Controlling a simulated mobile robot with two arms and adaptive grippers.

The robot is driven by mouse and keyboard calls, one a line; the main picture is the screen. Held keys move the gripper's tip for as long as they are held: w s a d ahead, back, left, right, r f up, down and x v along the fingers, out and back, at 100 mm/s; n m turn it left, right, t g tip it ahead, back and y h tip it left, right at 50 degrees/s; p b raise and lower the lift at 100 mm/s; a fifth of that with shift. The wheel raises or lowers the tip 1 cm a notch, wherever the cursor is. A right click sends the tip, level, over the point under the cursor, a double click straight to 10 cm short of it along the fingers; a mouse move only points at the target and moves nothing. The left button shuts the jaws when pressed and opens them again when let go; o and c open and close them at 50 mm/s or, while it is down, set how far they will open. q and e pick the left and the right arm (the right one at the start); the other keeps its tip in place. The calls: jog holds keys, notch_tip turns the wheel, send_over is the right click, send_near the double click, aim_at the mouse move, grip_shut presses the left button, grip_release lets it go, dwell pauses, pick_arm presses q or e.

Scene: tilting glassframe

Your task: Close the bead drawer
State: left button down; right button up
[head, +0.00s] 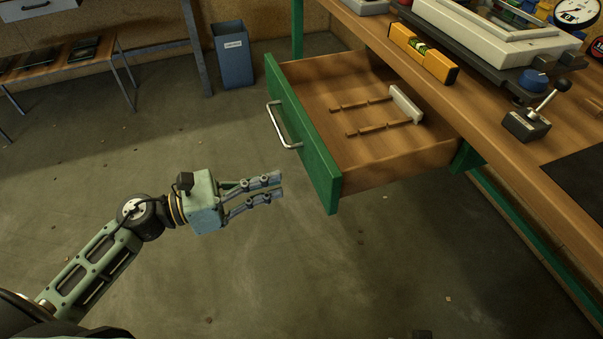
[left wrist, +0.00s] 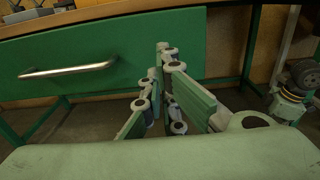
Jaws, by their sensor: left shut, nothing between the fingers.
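The bead drawer (head: 303,134) stands pulled out from under the workbench, with a green front and a wooden inside. Its metal bar handle (head: 280,126) is on the front face, and shows at the left in the left wrist view (left wrist: 68,71). Two turned wooden pieces (head: 370,114) with a pale block at one end lie in the drawer. My left gripper (head: 281,187) is shut and empty. In the head view it is left of the drawer front's near end, apart from the handle. In the left wrist view its fingers (left wrist: 165,50) point at the green front, right of the handle.
The workbench (head: 490,110) runs along the right. It bears a yellow spirit level (head: 423,53), a clamp-like device with a lever (head: 535,115) and a pale frame (head: 490,30). A blue bin (head: 232,55) stands on the floor behind the drawer. The floor (head: 300,270) around my gripper is clear.

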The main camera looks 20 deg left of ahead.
aim_at(315, 171)
pick_arm(q)
jog(key=x, duration=0.6)
jog(key=shift+w+d+p, duration=0.25)
jog(key=shift+p, duration=0.15)
pick_arm(e)
jog(key=f, duration=0.3)
jog(key=shift+s+f, duration=0.25)
jog(key=shift+s, duration=0.15)
